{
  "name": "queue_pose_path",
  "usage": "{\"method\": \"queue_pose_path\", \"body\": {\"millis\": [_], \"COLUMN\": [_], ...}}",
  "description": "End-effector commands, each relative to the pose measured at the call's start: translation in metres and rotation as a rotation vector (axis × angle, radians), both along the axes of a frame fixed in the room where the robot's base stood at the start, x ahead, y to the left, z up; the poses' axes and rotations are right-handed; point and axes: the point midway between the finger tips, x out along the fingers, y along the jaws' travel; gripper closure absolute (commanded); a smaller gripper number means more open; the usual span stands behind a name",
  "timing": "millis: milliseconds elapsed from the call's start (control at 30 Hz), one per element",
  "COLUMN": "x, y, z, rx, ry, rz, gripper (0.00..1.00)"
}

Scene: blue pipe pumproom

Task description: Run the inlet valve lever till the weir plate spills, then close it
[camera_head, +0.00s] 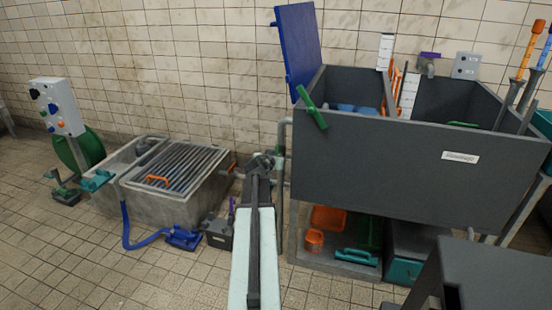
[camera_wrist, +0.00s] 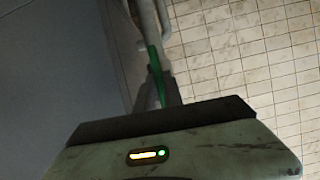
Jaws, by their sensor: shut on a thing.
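My gripper (camera_head: 264,160) is at the left end of the big dark grey tank (camera_head: 400,165), beside a grey upright pipe (camera_head: 284,150). In the wrist view my gripper (camera_wrist: 157,88) is shut on a narrow green piece (camera_wrist: 154,62), which looks like the inlet valve lever. The pipe (camera_wrist: 146,20) runs just beyond it. My arm and gripper hide the lever in the head view. I cannot pick out the weir plate or any water spilling; the tank's front wall hides most of its inside.
A blue lid (camera_head: 298,45) stands open at the tank's left end, near a green handle (camera_head: 312,107). A concrete basin with a grating (camera_head: 180,165) is left of my arm. A blue pump (camera_head: 183,238) and hose lie on the floor. Orange and green items sit under the tank.

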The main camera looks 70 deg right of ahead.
Motion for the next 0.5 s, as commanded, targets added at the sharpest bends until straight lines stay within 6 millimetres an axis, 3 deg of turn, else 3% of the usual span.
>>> {"method": "queue_pose_path", "body": {"millis": [300,333,400,500], "x": [-0.0008,-0.0008,-0.0005,-0.0002], "y": [-0.0007,-0.0007,-0.0007,-0.0006], "z": [-0.0001,-0.0001,0.0000,0.0001], "rx": [0.000,0.000,0.000,0.000], "ry": [-0.004,-0.004,-0.004,-0.003], "rz": [-0.002,-0.002,-0.002,0.000], "gripper": [1.00,0.83,0.67,0.67]}}
